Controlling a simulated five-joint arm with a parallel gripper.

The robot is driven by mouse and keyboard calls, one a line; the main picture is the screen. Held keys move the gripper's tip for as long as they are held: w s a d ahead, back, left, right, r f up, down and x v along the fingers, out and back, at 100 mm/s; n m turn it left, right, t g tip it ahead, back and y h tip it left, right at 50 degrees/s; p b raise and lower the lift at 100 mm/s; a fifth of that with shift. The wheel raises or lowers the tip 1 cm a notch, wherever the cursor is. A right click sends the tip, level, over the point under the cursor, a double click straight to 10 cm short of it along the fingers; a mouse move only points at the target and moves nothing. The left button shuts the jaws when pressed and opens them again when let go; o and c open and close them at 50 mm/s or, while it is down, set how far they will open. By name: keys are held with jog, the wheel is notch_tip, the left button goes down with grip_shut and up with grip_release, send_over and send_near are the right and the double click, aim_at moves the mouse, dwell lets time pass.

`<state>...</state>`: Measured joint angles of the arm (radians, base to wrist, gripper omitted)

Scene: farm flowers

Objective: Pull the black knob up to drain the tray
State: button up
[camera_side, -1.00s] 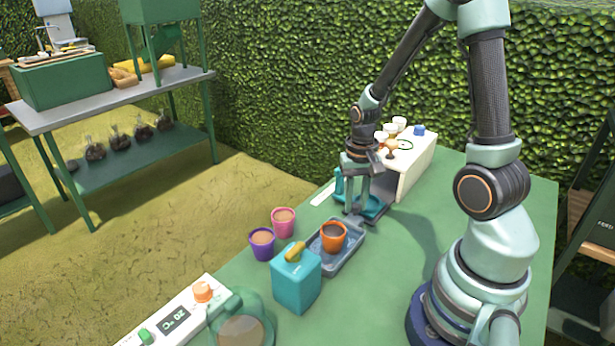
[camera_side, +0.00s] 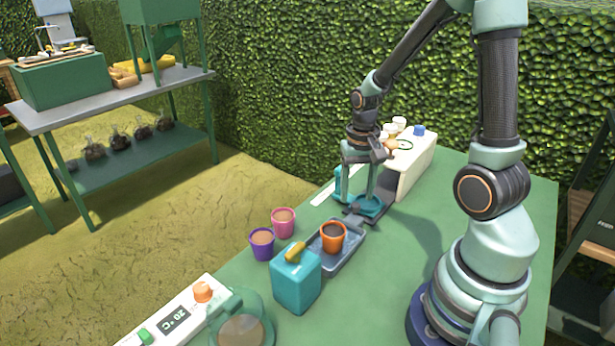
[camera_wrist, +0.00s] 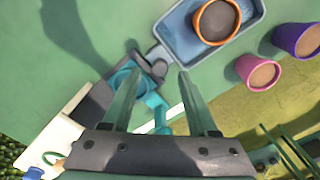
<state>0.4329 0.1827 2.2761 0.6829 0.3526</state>
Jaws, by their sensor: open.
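A small dark knob (camera_wrist: 159,68) sits at the end of the drain piece on the grey-blue tray (camera_wrist: 168,30). In the side view the tray (camera_side: 350,256) lies on the green table with an orange pot (camera_side: 333,237) in it; the dark drain end (camera_side: 352,214) shows at its far end. My gripper (camera_wrist: 158,72) is open and points down, with its two fingers on either side of the knob in the wrist picture; I cannot tell their height over it or any touch. In the side view my gripper (camera_side: 360,200) is beside the tray's far end.
A teal piece (camera_wrist: 128,82) with a dark block stands close beside the fingers. A white box (camera_side: 416,165) stands behind. Pink (camera_side: 284,222) and purple (camera_side: 262,243) pots and a teal container (camera_side: 297,282) are near the tray.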

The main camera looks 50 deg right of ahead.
aim_at(353, 206)
notch_tip(353, 206, up, 10)
dwell(0.4)
jog(key=a+r+n+t, duration=0.5)
jog(key=a+r+n, duration=0.2)
jog(key=a, duration=0.6)
jog(key=shift+s+a+n+t, duration=0.2)
jog(key=shift+s+n+t, duration=0.1)
jog(key=shift+n, duration=0.7)
